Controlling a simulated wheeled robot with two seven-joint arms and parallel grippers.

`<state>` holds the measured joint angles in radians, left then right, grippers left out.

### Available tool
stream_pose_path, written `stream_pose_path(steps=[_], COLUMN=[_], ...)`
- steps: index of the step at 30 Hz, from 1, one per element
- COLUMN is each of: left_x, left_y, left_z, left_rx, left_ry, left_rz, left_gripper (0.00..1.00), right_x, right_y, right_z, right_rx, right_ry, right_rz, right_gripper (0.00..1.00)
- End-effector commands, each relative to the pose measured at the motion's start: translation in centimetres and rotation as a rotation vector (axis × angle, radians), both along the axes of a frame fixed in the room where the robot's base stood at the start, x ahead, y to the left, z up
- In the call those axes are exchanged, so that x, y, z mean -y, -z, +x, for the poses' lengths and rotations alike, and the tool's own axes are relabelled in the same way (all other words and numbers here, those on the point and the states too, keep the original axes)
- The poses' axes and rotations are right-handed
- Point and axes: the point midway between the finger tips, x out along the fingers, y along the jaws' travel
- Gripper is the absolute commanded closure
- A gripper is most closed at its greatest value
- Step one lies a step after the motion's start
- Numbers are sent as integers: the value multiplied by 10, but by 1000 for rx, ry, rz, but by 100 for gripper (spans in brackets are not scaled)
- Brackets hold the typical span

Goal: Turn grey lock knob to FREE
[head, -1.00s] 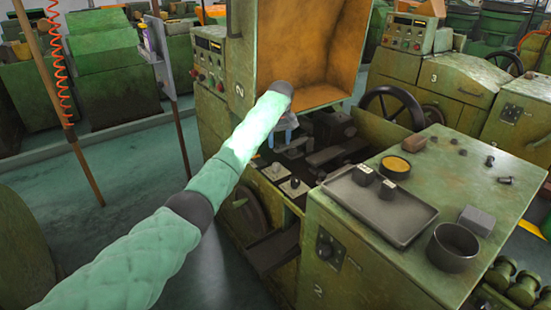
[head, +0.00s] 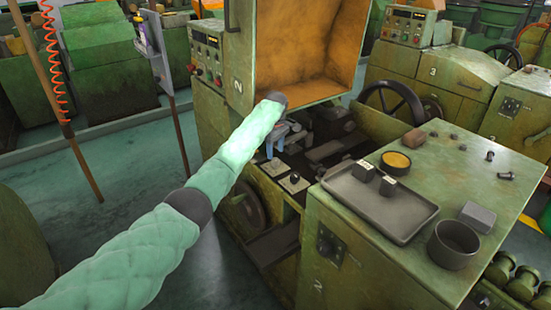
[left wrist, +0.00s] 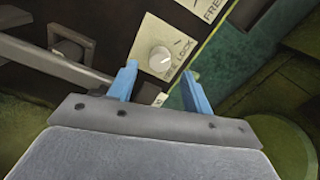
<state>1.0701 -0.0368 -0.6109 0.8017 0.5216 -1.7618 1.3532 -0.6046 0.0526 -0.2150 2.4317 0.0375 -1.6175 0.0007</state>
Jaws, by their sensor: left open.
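The grey lock knob (left wrist: 160,59) is a round pale knob on a light label plate in the left wrist view. In the head view my left gripper (head: 275,141) hangs over two small light plates (head: 294,183) in machine 2. My right gripper is out of view.
A raised orange-lined hood (head: 310,50) stands above the work area. A green cabinet at right bears a grey tray (head: 375,205), a dark cup (head: 453,245) and loose parts. A handwheel (head: 393,100) is behind.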

Motion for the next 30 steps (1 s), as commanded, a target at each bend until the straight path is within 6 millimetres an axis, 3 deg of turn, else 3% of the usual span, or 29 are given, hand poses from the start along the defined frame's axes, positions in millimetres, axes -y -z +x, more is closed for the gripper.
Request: stream_pose_path(steps=[9,21,28,30], left_x=[0,0,0,0], left_y=[39,46,46,46], left_z=[0,0,0,0], left_rx=[0,1,1,1], left_ry=[1,1,1,2], left_rz=[1,1,1,1], left_gripper=[50,50,95,95], right_x=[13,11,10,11], right_y=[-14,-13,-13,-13], right_z=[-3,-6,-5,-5], right_rx=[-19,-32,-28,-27], right_ry=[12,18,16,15], right_rz=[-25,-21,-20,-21], right_gripper=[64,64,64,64])
